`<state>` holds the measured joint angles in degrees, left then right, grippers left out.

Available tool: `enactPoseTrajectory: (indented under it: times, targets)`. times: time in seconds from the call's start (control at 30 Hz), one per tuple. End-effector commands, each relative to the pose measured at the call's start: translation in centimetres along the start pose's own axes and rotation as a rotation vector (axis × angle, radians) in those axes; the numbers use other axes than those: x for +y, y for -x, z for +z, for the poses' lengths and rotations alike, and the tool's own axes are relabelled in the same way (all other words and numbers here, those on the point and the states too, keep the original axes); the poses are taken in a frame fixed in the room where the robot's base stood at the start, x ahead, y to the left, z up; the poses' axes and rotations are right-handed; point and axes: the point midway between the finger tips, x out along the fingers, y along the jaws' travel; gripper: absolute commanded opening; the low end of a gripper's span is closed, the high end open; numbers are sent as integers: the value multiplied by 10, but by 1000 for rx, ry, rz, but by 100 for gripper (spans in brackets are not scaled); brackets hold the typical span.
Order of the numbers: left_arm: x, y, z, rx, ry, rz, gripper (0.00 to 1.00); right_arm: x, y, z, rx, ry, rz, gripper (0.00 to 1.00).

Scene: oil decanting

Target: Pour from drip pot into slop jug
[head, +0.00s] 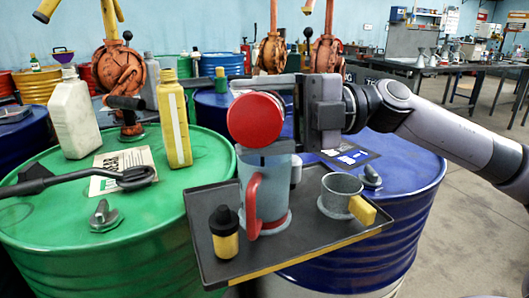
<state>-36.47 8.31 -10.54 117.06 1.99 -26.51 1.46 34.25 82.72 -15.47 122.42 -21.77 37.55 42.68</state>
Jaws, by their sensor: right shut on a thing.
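My right gripper (268,117) is shut on a red round vessel (254,119), which I take to be the drip pot. It lies on its side with a flat round end facing me; its mouth is hidden. It is held above a tall blue-grey jug with a red handle (274,184), which seems to be the slop jug. The jug stands upright on a dark tray (290,256), its rim partly hidden by the gripper. No flowing liquid shows. My left gripper is not in view.
The tray also holds a grey mug with a yellow handle (342,190) and a small black-and-yellow bottle (224,236). A green drum (60,255) at left bears a white bottle (73,113), a yellow bottle (174,122) and a black tool (110,178). A blue drum (410,180) is at right.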

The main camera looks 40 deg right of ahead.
Motion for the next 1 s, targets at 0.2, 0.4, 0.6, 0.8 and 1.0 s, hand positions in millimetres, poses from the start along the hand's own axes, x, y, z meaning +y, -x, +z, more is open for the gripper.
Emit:
enactPoseTrajectory:
  times: [0.2,0.4,0.6,0.8,1.0]
  targets:
    - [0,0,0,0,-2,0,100,2,0,0,2,-25,12,27]
    - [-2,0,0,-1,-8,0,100,3,1,1,4,-54,24,27]
    - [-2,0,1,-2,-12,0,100,5,1,2,6,-83,36,27]
    - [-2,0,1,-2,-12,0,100,7,2,3,9,-130,56,27]
    - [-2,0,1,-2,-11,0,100,8,2,4,12,-173,73,27]
